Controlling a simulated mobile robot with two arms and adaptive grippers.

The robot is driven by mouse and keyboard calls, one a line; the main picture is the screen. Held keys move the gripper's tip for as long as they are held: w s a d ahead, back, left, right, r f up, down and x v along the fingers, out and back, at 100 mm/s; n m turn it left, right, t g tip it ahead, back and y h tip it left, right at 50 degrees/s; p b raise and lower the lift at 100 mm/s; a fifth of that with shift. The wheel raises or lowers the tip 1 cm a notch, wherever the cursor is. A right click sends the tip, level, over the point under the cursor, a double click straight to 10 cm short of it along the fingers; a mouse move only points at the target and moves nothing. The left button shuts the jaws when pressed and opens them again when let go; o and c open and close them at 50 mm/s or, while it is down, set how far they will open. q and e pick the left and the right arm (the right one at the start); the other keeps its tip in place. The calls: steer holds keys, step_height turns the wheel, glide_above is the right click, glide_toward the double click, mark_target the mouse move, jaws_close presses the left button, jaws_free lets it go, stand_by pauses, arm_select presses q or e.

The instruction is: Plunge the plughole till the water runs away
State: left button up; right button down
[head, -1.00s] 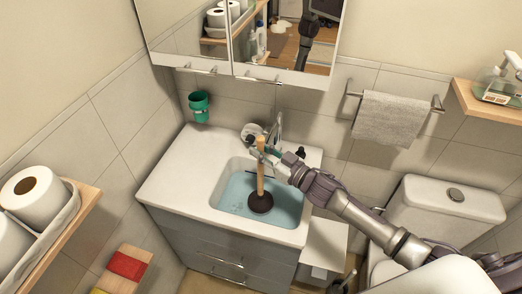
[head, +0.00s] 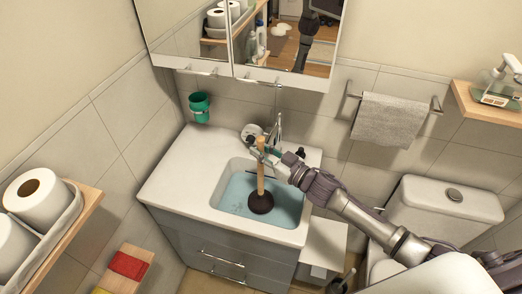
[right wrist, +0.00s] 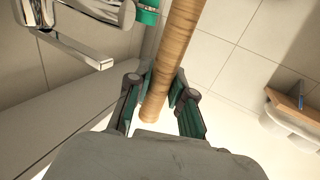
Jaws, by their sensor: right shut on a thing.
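The plunger has a wooden handle (head: 261,180) and a dark rubber cup (head: 260,203). It stands about upright in the sink (head: 228,178), which holds blue water (head: 235,196). The plughole is hidden, and I cannot tell whether the cup covers it. My right gripper (head: 262,152) is shut on the upper part of the handle. In the right wrist view the handle (right wrist: 172,60) runs between the two green-padded fingers (right wrist: 160,98). My left gripper is not in view.
The tap (head: 279,127) stands behind the sink, close to my right gripper; it also shows in the right wrist view (right wrist: 75,30). A green cup (head: 200,106) hangs on the wall. The counter (head: 180,170) left of the sink is clear. A toilet (head: 445,205) stands at the right.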

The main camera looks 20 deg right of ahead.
steer(key=shift+r+p, duration=4.2)
steer(key=shift+r, duration=0.45)
step_height(320, 180, up, 6)
steer(key=shift+f, duration=0.1)
